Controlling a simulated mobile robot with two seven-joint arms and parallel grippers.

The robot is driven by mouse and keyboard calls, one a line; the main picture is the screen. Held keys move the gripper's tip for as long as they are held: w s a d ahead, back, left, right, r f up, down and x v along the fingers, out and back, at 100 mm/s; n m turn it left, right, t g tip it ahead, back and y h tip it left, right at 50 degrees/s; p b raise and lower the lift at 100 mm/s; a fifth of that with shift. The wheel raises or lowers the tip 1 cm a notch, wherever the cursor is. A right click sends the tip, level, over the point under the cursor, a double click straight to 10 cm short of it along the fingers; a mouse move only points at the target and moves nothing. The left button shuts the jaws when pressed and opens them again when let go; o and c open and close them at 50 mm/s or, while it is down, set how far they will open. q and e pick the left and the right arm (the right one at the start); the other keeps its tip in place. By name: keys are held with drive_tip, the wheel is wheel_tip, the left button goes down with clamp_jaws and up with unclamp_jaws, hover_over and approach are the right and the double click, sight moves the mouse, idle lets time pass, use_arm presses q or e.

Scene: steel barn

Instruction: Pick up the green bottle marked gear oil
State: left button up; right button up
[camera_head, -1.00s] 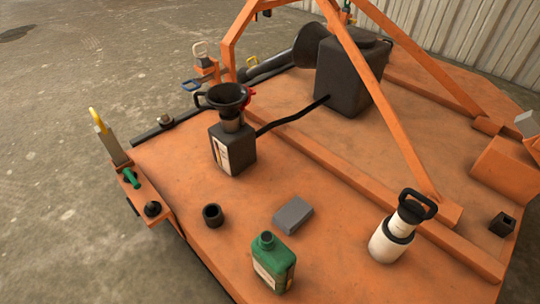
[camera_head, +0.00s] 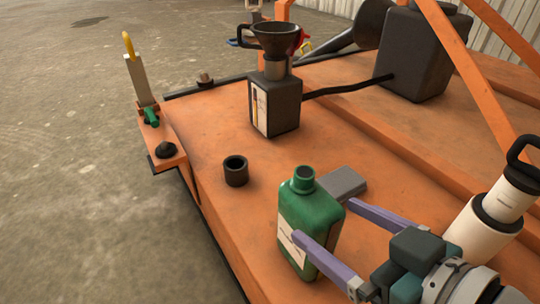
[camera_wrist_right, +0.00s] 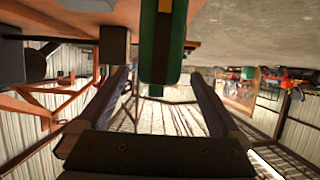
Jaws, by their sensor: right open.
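The green bottle (camera_head: 311,214) with a pale label stands upright on the orange deck, in the lower middle of the head view. My right gripper (camera_head: 325,222) comes in from the lower right with its purple fingers open. One finger overlaps the bottle's near side and label; the other ends by its right side. In the right wrist view the bottle (camera_wrist_right: 162,45) appears between the spread fingers (camera_wrist_right: 163,78), which hold nothing. I cannot tell whether a finger touches it. My left gripper is out of view.
A grey block (camera_head: 343,183) lies close behind the bottle. A black cup (camera_head: 236,171) stands to its left. A dark can with a funnel (camera_head: 274,102) stands farther back. The orange deck (camera_head: 215,115) has clear room at left.

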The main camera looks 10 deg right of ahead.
sight(310, 204)
drive_tip(key=shift+w+a+f, duration=0.2)
drive_tip(key=shift+w, duration=0.2)
drive_tip(key=b+x, duration=0.4)
drive_tip(key=shift+w+d, duration=0.1)
drive_tip(key=shift+w, duration=0.05)
drive_tip(key=shift+w+a, duration=0.2)
drive_tip(key=shift+w, duration=0.25)
drive_tip(key=shift+s+d, duration=0.1)
drive_tip(key=shift+s, duration=0.05)
drive_tip(key=shift+c, duration=0.8)
clamp_jaws()
drive_tip(key=shift+r, duration=0.2)
